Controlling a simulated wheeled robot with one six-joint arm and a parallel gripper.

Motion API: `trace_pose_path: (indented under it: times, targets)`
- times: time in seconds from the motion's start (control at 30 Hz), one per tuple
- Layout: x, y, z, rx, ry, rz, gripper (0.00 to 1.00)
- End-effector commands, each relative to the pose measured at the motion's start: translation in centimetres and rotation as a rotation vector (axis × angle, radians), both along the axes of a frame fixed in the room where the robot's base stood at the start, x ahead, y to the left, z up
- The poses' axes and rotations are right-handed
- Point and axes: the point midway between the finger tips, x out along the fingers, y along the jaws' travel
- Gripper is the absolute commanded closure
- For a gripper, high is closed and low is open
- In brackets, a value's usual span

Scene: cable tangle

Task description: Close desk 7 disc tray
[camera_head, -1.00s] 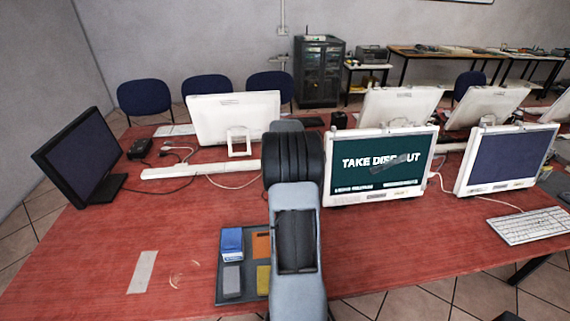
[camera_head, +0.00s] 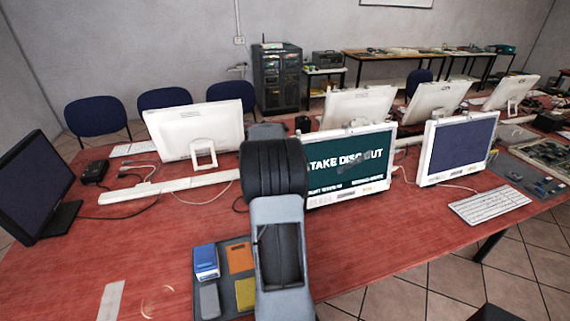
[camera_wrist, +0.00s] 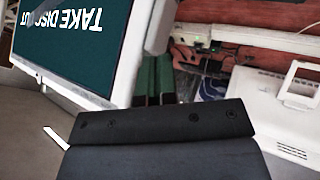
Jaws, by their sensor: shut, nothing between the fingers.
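An all-in-one computer with a white frame and a teal screen (camera_head: 350,180) reading "TAKE DISC OUT", partly covered by my arm, stands on the red desk. The same screen shows at the upper left of the wrist view (camera_wrist: 75,35), tilted and upside down. I cannot pick out a disc tray; a thin white strip (camera_wrist: 55,138) below the screen in the wrist view is too small to name. My gripper (camera_wrist: 154,75) is shut and empty beside the computer's edge, its green-and-dark fingers together. My arm hides the gripper in the head view.
A grey organiser (camera_head: 237,245) with blue, orange, grey and yellow items lies at the desk's front edge. A second computer (camera_head: 458,151) and a white keyboard (camera_head: 490,205) stand to the right. A black monitor (camera_head: 35,185) is at left. The red desktop (camera_head: 130,240) left of the organiser is mostly clear.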

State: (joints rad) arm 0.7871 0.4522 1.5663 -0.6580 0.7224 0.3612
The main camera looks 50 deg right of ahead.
Motion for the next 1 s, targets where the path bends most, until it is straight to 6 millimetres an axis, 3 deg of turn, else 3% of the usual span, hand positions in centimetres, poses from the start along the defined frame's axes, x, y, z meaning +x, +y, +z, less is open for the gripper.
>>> trace_pose_path:
  times: [0.2, 0.5, 1.0]
  targets:
    - [0.3, 3.3, 3.6, -0.001, -0.003, 0.009, 1.00]
    - [0.2, 6.1, 7.3, 0.002, -0.002, 0.008, 1.00]
    - [0.0, 7.0, 8.5, 0.004, -0.001, 0.006, 1.00]
